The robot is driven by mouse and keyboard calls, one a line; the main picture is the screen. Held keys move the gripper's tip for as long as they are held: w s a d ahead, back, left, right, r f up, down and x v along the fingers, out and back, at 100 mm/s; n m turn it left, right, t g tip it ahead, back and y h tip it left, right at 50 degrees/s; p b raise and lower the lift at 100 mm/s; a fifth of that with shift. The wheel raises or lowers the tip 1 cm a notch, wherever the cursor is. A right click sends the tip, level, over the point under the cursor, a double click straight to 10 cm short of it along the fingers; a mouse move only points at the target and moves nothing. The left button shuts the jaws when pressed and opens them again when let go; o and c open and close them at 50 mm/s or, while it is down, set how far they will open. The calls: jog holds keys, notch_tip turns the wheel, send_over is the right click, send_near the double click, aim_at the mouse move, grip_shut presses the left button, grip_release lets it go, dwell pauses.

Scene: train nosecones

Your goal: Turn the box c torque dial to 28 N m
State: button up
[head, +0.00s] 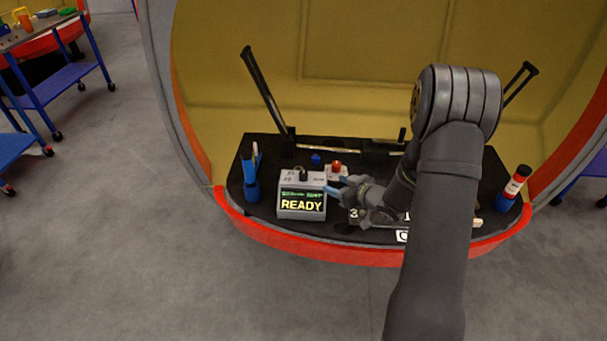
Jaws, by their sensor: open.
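A grey box (287,212) stands on the black bench top, with a lit screen reading READY. A small black dial (303,174) sits on its top face among tiny marks; I cannot read its setting. A white tag with a letter that looks like C (402,236) is at the bench's front edge, partly behind my arm. I cannot tell whether it names the grey box. My gripper (336,190) is open, just right of the grey box and apart from the dial. One blue fingertip shows; my arm hides much of the bench right of it.
The black bench top (236,186) has a red front rim. A blue holder (252,190) stands left, a red-and-white tube (516,182) right. A red button (337,166) and blue knob (316,158) sit behind the box. A tall black lever (262,88) rises at the back left.

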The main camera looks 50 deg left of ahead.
aim_at(304, 174)
jog(key=x, duration=1.7)
jog(key=shift+s+a, duration=0.2)
jog(key=shift+s, duration=0.05)
jog(key=shift+c, duration=0.4)
jog(key=c, duration=0.9)
